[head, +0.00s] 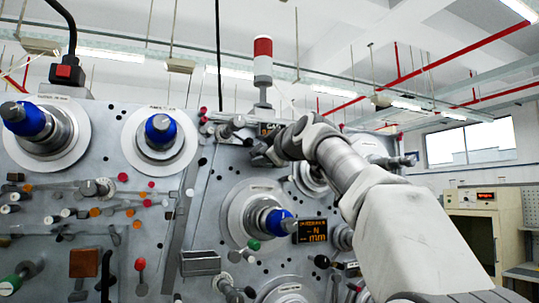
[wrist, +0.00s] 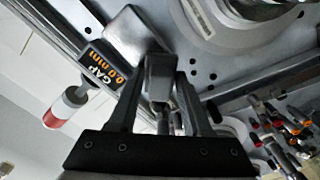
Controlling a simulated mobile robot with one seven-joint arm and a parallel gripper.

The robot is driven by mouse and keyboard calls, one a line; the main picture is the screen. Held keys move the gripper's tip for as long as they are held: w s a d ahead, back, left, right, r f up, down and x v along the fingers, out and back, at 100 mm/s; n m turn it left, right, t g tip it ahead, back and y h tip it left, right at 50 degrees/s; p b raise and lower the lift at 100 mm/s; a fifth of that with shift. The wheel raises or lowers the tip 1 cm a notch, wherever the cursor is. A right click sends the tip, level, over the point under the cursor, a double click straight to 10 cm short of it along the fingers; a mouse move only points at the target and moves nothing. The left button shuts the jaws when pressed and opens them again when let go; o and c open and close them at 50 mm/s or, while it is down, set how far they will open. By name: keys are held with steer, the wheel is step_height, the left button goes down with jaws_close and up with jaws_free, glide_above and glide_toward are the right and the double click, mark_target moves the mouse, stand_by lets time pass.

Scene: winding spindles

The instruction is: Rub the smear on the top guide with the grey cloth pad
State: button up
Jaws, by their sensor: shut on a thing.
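My gripper (wrist: 160,80) is shut on a small grey block (wrist: 160,68), which I take to be the grey cloth pad. In the wrist view the pad's far end meets or overlaps a larger smooth grey block (wrist: 132,32), probably the top guide; whether they touch is unclear. A dark display (wrist: 103,68) beside that block reads "GAP 0.0 mm". In the head view my gripper (head: 262,156) is at the top of the machine panel, below the signal lamp; the arm and wrist hide most of the contact spot. I cannot make out the smear.
The red and white signal lamp (head: 263,62) stands above the panel's top edge. Blue-ended spindles (head: 160,130) stick out at left, and another (head: 275,220) below my arm. Several knobs and levers crowd the lower left. Free air lies to the right of the panel.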

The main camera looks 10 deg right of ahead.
steer(key=shift+f, duration=0.1)
steer(key=shift+s+f+b, duration=0.1)
steer(key=shift+s+b, duration=0.1)
steer(key=shift+b, duration=0.15)
steer(key=shift+s+d+b, duration=0.2)
steer(key=shift+s+b, duration=0.35)
steer(key=shift+s, duration=0.35)
steer(key=shift+s+d+b, duration=0.2)
steer(key=shift+s+b, duration=0.3)
steer(key=shift+s, duration=0.4)
steer(key=shift+s+d+b, duration=0.2)
steer(key=shift+s+b, duration=0.35)
steer(key=shift+s, duration=0.35)
steer(key=shift+s, duration=0.1)
steer(key=shift+s+d+b, duration=0.15)
steer(key=shift+s+b, duration=0.3)
steer(key=shift+s, duration=0.25)
steer(key=shift+s+d+b, duration=0.15)
steer(key=shift+s+b, duration=0.25)
steer(key=shift+s, duration=0.25)
